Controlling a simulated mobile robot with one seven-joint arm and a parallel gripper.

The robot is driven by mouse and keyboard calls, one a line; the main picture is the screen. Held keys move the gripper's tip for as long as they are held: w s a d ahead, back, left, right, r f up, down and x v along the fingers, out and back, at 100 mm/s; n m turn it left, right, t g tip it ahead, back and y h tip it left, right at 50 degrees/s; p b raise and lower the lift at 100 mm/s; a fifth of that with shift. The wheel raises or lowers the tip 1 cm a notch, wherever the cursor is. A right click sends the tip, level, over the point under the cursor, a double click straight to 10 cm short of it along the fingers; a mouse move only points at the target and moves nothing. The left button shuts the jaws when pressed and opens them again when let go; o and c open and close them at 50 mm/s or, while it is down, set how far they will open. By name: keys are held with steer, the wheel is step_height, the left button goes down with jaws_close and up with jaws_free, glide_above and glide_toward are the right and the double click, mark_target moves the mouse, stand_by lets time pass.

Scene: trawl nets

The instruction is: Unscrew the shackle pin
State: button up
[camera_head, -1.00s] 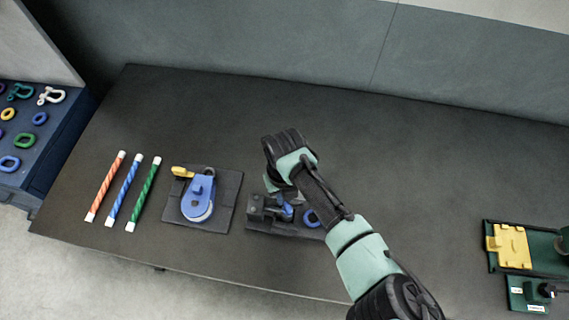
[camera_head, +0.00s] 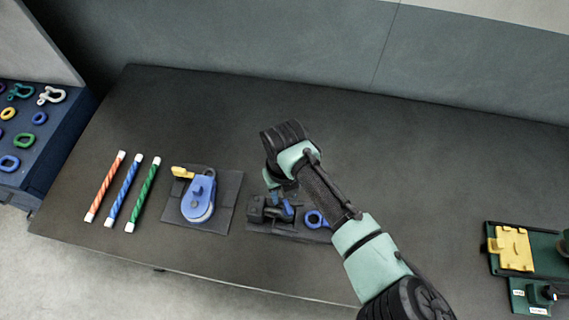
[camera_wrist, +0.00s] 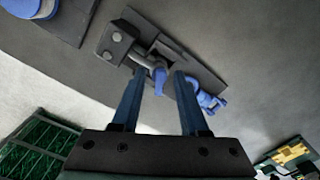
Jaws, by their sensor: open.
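A dark clamp fixture on a flat plate (camera_head: 262,228) sits near the front of the table, with blue shackle parts (camera_head: 288,212) at it. The fixture block (camera_wrist: 116,42) and a blue piece (camera_wrist: 160,76) also show in the wrist view. A blue ring-shaped part (camera_head: 315,218) lies at the plate's right side; it shows in the wrist view (camera_wrist: 208,102) just right of the right finger. My gripper (camera_wrist: 156,88) is open and points down over the fixture, nothing clearly held between its fingers. My arm hides part of it in the head view; whether the fingers touch anything cannot be told.
A blue pulley block (camera_head: 198,198) sits on a plate to the left, beside orange (camera_head: 106,186), blue (camera_head: 124,190) and green (camera_head: 143,194) striped rods. A rack of shackles and rings (camera_head: 38,120) stands far left. A green-and-yellow unit (camera_head: 514,248) is at far right. The table behind is clear.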

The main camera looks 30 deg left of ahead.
step_height(320, 180, up, 10)
steer(key=b, duration=0.2)
steer(key=shift+r, duration=0.15)
stand_by(0.4)
